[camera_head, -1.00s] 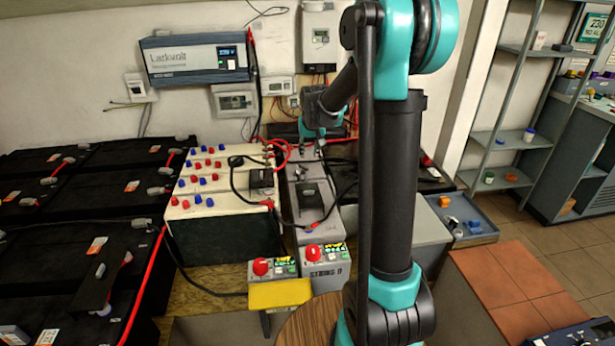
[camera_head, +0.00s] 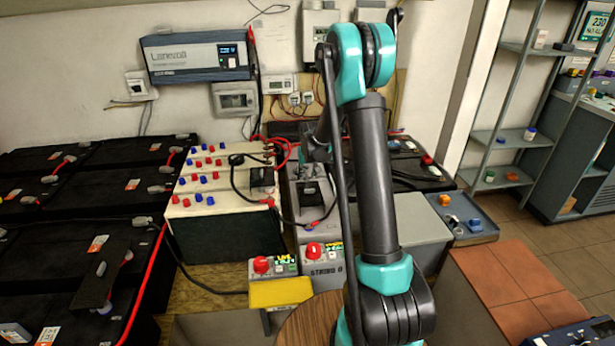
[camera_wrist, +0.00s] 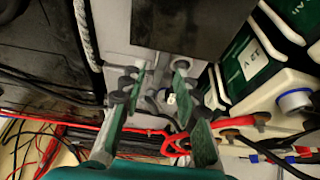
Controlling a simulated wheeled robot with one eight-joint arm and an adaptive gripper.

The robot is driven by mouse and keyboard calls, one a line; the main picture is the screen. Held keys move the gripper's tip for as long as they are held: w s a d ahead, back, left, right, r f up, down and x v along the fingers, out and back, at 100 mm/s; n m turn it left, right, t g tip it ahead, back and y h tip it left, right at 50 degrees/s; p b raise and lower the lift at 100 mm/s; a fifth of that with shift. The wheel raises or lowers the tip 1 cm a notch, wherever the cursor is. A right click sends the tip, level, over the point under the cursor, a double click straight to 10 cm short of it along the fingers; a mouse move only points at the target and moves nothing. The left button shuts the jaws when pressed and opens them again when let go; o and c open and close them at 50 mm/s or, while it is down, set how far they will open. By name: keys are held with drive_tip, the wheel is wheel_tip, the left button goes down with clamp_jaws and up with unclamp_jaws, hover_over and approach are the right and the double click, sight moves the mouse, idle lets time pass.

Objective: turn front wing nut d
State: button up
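My gripper (camera_wrist: 158,88) is open in the wrist view, its two green-padded fingers apart. Small dark knobs and a pale fitting (camera_wrist: 170,99) sit between and just beyond the fingertips, on a grey surface. I cannot tell which of them is front wing nut d, or whether a finger touches one. In the head view the grey unit (camera_head: 302,205) stands behind a box labelled "STRING D" (camera_head: 322,268) with a red knob. My gripper (camera_head: 316,152) is low over the far end of that unit, mostly hidden by my arm.
White-topped batteries (camera_head: 215,190) with red and blue caps stand left of the grey unit. Black cables (camera_head: 236,190) cross between them. A red cable (camera_wrist: 75,125) runs close below the fingers in the wrist view. A tray (camera_head: 480,228) lies on the right.

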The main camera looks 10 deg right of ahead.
drive_tip(key=shift+w+f, duration=0.25)
drive_tip(key=shift+f, duration=0.4)
clamp_jaws()
